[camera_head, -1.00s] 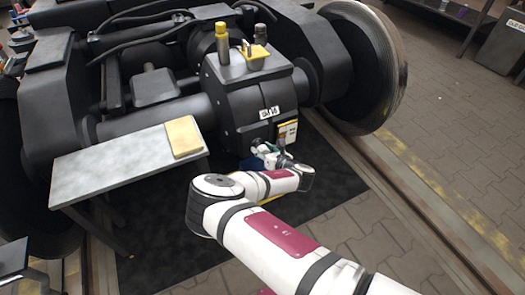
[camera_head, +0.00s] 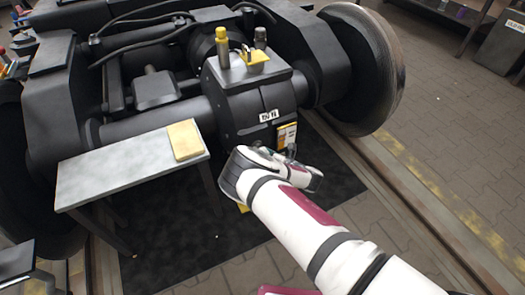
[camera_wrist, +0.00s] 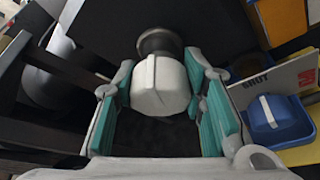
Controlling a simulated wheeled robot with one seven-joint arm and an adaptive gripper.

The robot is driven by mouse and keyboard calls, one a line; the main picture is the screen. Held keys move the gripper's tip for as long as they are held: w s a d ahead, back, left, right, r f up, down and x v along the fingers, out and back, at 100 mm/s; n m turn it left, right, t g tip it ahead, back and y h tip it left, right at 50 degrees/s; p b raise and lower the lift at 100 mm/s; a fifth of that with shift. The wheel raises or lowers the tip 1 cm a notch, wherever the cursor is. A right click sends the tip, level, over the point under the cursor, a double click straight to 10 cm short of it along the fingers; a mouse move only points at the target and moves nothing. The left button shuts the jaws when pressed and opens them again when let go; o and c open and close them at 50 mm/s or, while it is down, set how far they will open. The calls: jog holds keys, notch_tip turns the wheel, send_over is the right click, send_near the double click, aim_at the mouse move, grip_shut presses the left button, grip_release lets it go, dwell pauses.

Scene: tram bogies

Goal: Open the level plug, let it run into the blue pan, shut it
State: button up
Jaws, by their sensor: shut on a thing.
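In the wrist view my gripper (camera_wrist: 161,84) has its teal-padded fingers on either side of a pale round knob (camera_wrist: 158,92), which I take for the level plug. Its fingertips close on the knob's sides. A blue pan-like thing (camera_wrist: 291,135) shows at the right edge, beside a pale plate reading "SHUT" (camera_wrist: 278,82). In the head view my arm hides the plug and most of my gripper.
The black gearbox housing (camera_head: 252,103) stands between the bogie's axle and wheel (camera_head: 372,68). A grey bench (camera_head: 115,176) with a yellowish block (camera_head: 185,140) is close on the left. A dark mat (camera_head: 175,255) covers the floor below.

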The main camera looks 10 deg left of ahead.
jog(key=m+y, duration=0.1)
jog(key=m, duration=0.1)
jog(key=m+y, duration=0.1)
jog(key=m, duration=0.2)
jog(key=shift+w+d+y, duration=0.1)
jog(key=shift+y, duration=0.2)
jog(key=m+y+b, duration=0.1)
jog(key=m, duration=0.2)
jog(key=m+t+b, duration=0.1)
jog(key=m, duration=0.2)
jog(key=shift+f+t+y, duration=0.2)
jog(key=shift+t+y, duration=0.1)
jog(key=shift+y, duration=0.1)
jog(key=m+t+b, duration=0.1)
jog(key=m+t, duration=0.1)
jog(key=m, duration=0.4)
jog(key=m+t, duration=0.2)
jog(key=m, duration=0.2)
jog(key=m+t+h, duration=0.1)
jog(key=m, duration=0.3)
jog(key=shift+t, duration=0.4)
jog(key=shift+f+m, duration=0.1)
jog(key=shift+m, duration=0.2)
jog(key=o, duration=1.2)
jog(key=shift+s, duration=0.2)
